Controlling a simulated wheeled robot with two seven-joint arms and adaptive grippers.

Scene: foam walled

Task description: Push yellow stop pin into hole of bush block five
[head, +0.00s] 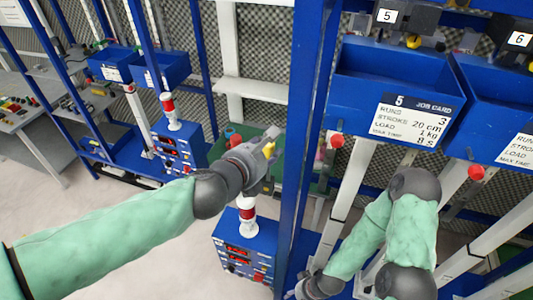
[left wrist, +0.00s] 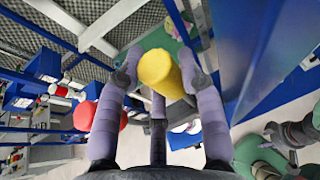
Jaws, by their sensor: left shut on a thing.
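My left gripper (head: 267,145) is shut on a yellow cylindrical pin (head: 267,161), out in the air left of the blue upright. In the left wrist view the yellow pin (left wrist: 162,72) sits between the fingertips of the left gripper (left wrist: 158,78); its far end is hidden. The dark block with the number 5 plate (head: 387,16) is at the top right of the head view, well apart from the gripper. A yellow piece (head: 413,41) shows beneath this block; its hole cannot be made out. My right gripper (head: 306,288) is low at the bottom edge, its fingers unclear.
A blue bin with job card 5 (head: 415,118) hangs below the block. A tall blue upright (head: 302,120) stands between my arms. Red knobs (head: 337,141) sit below the bins. A blue control box (head: 243,250) stands under my left gripper. Block 6 (head: 520,39) is at right.

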